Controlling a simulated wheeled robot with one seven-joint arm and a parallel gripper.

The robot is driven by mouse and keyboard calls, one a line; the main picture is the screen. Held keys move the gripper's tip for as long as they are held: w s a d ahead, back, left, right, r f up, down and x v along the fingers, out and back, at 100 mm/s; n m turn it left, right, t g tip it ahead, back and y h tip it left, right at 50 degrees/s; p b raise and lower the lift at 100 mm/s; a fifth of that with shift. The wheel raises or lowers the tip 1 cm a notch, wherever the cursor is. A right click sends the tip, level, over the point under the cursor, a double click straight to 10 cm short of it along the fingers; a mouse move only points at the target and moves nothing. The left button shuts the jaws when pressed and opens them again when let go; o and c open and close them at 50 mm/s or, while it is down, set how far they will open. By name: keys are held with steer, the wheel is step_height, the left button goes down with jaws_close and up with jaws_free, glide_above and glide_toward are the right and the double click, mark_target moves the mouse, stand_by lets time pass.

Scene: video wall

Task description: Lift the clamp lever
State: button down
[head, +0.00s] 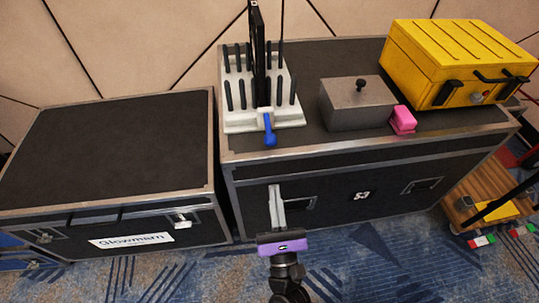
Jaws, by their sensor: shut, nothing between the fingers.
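A blue lever (269,133) with a rounded end hangs at the front of a white rack (238,125) on the right-hand black case; I take it to be the clamp lever. The rack holds several dark upright pegs and a tall black panel (258,60). My gripper (274,187) has a purple body and pale fingers, which are shut and empty. In the picture it is below the lever, in front of the case's front face, and apart from the lever.
The right-hand case (335,60) also bears a grey box (355,105) with a black knob, a pink block (403,120) and a yellow toolbox (455,65). The left-hand case (110,145) has a bare top. A wooden cart (480,210) stands at the right on blue carpet.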

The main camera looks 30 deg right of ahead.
mark_target(269, 155)
stand_by(0.3)
steer(key=p+x, duration=0.1)
steer(key=x, duration=0.9)
steer(key=shift+r+p, duration=0.2)
steer(key=shift+p, duration=0.15)
